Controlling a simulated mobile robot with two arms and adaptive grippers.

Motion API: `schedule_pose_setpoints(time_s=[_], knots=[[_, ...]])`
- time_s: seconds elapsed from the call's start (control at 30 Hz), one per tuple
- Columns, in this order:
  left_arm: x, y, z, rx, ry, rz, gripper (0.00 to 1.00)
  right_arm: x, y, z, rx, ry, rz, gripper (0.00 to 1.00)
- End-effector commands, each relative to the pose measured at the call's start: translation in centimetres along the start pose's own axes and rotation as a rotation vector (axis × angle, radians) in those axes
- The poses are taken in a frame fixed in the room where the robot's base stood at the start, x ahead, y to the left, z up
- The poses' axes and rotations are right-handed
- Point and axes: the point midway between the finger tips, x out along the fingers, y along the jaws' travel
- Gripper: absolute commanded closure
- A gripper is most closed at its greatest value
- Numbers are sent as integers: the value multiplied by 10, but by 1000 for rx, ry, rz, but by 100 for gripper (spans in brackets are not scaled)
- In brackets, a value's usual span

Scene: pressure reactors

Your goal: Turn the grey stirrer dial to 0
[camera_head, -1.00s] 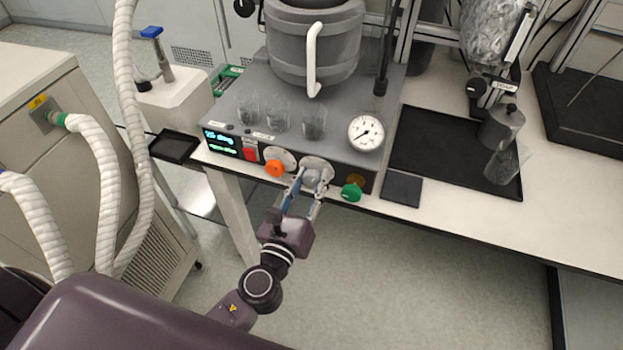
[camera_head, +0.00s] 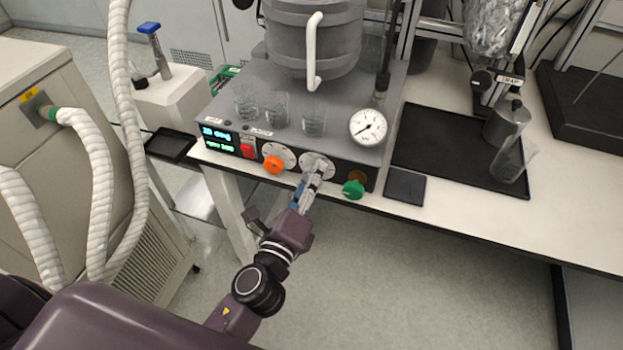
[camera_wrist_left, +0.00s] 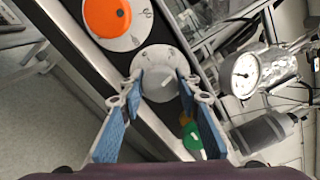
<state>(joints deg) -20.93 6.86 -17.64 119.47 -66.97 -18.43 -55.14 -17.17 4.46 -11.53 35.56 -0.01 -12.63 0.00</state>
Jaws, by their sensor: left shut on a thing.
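The grey stirrer dial (camera_wrist_left: 160,84) sits on a pale round scale plate on the front of the reactor base, between the orange dial (camera_head: 274,165) and the green knob (camera_head: 353,189). My left gripper (camera_head: 316,172) is at the grey dial, with its fingertips closed on the dial's two sides. In the left wrist view its blue-padded fingers (camera_wrist_left: 160,88) stand on either side of the dial. In the head view the fingers mostly hide the dial. The scale marks are too small to read. My right gripper is not in view.
A pressure gauge (camera_head: 368,127) stands above the green knob. Several glass beakers (camera_head: 276,110) stand on the reactor base (camera_head: 225,107). A lit display (camera_head: 218,139) and red switch (camera_head: 248,149) are to the left. A black tray (camera_head: 430,150) lies to the right.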

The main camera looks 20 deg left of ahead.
Motion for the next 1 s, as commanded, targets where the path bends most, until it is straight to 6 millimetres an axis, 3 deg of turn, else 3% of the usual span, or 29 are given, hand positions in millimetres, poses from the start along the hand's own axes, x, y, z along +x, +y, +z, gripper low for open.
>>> schedule_pose_setpoints(time_s=[0.47,1.0], knots=[[0,1,0,-455,-2,3,94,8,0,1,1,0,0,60],[0,0,0,-963,-2,3,94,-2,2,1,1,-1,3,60]])
